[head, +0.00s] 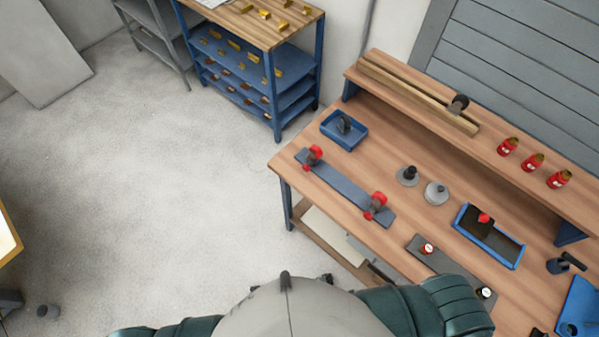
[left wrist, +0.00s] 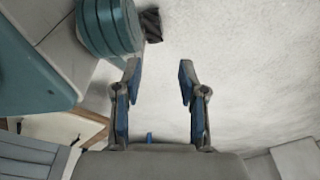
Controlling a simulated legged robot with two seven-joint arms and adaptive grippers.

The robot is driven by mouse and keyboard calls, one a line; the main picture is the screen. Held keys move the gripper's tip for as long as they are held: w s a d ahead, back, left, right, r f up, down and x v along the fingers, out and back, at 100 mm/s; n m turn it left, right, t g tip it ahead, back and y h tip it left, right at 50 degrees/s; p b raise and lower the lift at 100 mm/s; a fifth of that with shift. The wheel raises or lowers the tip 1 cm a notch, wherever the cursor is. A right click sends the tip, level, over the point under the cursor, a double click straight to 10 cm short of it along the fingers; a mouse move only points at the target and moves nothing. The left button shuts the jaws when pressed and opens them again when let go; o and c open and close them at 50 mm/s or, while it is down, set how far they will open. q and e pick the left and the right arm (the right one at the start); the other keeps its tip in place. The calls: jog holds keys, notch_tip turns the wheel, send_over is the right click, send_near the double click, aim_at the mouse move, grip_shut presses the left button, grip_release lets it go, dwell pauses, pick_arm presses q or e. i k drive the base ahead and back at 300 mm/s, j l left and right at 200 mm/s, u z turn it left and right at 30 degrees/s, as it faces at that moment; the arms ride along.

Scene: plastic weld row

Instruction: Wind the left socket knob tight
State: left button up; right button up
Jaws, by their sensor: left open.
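A long grey bar (head: 345,188) lies on the wooden workbench with a red clamp-like fitting near each end, the left one (head: 312,157) and the right one (head: 377,204). Nearer me, a dark plate (head: 448,267) carries a red-and-white knob (head: 427,249) at its left end and a dark, white-rimmed knob (head: 485,293) at its right end. I cannot tell which of these is the socket knob, nor how tight any is. My left gripper (left wrist: 158,72) is open and empty in the left wrist view, over pale floor. Neither gripper shows in the head view.
On the workbench (head: 290,158) are a small blue tray (head: 343,130), two round grey pieces (head: 408,175) (head: 436,193) and a blue-rimmed box (head: 490,237). Several red bottles (head: 533,162) stand on the raised shelf. A blue rack (head: 278,110) stands behind; the floor at left is mostly clear.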

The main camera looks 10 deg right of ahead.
aim_at(306, 167)
jog(key=i+j+z, duration=0.2)
jog(key=z, duration=0.2)
jog(key=i+j+z, duration=0.55)
jog(key=j+z, duration=0.15)
jog(key=z, duration=0.15)
jog(key=i+j+z, duration=0.15)
jog(key=j+z, duration=0.3)
